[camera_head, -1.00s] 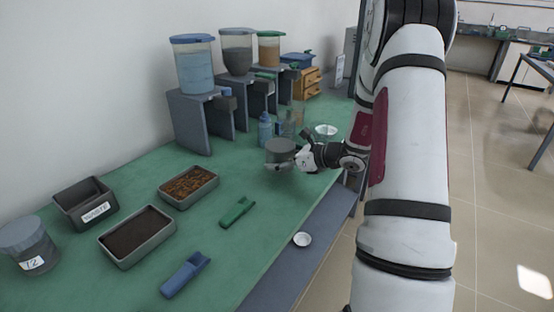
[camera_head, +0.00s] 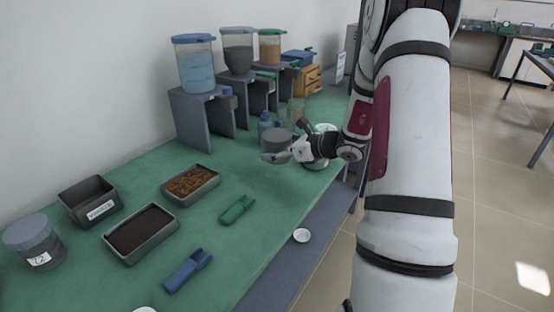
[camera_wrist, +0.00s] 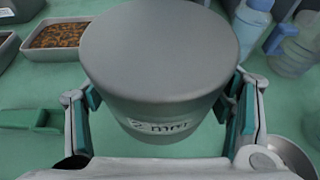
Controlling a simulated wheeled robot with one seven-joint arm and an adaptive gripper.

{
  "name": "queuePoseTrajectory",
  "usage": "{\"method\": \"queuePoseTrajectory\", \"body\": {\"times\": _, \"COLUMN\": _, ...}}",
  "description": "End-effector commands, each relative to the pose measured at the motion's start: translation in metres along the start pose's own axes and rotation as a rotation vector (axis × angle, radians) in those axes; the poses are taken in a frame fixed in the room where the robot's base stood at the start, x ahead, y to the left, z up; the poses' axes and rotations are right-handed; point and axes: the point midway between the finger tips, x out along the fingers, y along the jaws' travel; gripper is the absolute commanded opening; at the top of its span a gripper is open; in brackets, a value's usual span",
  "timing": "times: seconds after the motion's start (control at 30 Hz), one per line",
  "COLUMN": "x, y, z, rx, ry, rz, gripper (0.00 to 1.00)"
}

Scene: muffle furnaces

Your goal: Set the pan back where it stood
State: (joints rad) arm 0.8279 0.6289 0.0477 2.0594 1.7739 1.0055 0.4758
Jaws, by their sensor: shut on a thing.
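The pan (camera_head: 276,141) is a grey, round, drum-like vessel. In the wrist view it fills the middle, with a flat grey top and a white label (camera_wrist: 165,128) that reads roughly "2 mm". My gripper (camera_wrist: 160,108) is shut on it, with one green-padded finger on each side. In the head view my gripper (camera_head: 283,152) and the pan are over the far part of the green bench (camera_head: 170,150). The pan's underside is hidden, so I cannot tell whether it touches the bench.
A metal bowl (camera_wrist: 293,156) is close on the right in the wrist view. Blue bottles (camera_wrist: 250,22) stand just beyond the pan. Dispensers on grey stands (camera_head: 192,120) line the wall. Nearer are filled trays (camera_head: 141,234), a green scoop (camera_head: 237,209) and a blue scoop (camera_head: 188,271).

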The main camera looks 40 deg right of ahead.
Motion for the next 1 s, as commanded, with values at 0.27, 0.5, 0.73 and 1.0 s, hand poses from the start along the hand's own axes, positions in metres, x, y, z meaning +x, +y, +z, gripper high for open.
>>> {"method": "queuePoseTrajectory", "body": {"times": 0.27, "x": -0.03, "y": 0.015, "z": -0.021, "rx": 0.003, "ry": 0.008, "rz": -0.004, "gripper": 0.3}}
{"method": "queuePoseTrajectory", "body": {"times": 0.5, "x": -0.082, "y": 0.057, "z": -0.053, "rx": 0.005, "ry": 0.011, "rz": -0.002, "gripper": 0.3}}
{"method": "queuePoseTrajectory", "body": {"times": 0.73, "x": -0.109, "y": 0.089, "z": -0.064, "rx": 0.0, "ry": 0.001, "rz": 0.001, "gripper": 0.3}}
{"method": "queuePoseTrajectory", "body": {"times": 1.0, "x": -0.081, "y": 0.071, "z": -0.057, "rx": -0.006, "ry": -0.003, "rz": 0.005, "gripper": 0.3}}
